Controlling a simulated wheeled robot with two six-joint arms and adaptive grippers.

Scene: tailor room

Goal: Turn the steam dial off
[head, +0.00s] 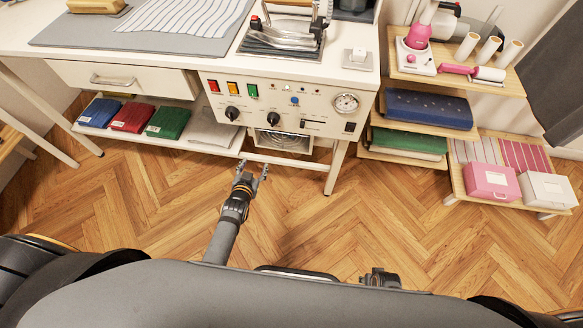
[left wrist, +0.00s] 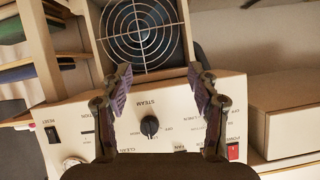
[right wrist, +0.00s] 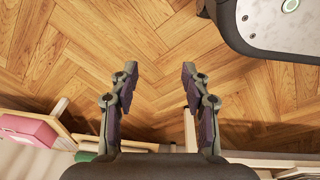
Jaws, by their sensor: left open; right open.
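The steam dial (head: 273,118) is the right one of two black knobs on the white control panel (head: 318,118), under the table top. In the left wrist view the panel appears upside down, and the dial (left wrist: 149,126) shows near the middle beside the word STEAM. Which mark its pointer faces is too small to tell. My left gripper (head: 253,170) is open and empty, in front of and below the panel; its fingers (left wrist: 160,88) frame the dial from both sides without touching it. My right gripper (right wrist: 156,80) is open and empty above the wood floor.
The other black knob (head: 232,113) sits left of the dial, under coloured switches (head: 232,89). A round gauge (head: 346,102) is at the panel's right. A fan grille (left wrist: 140,32) lies below the panel. Folded fabrics (head: 131,117) fill the low left shelf. The floor (head: 340,220) ahead is clear.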

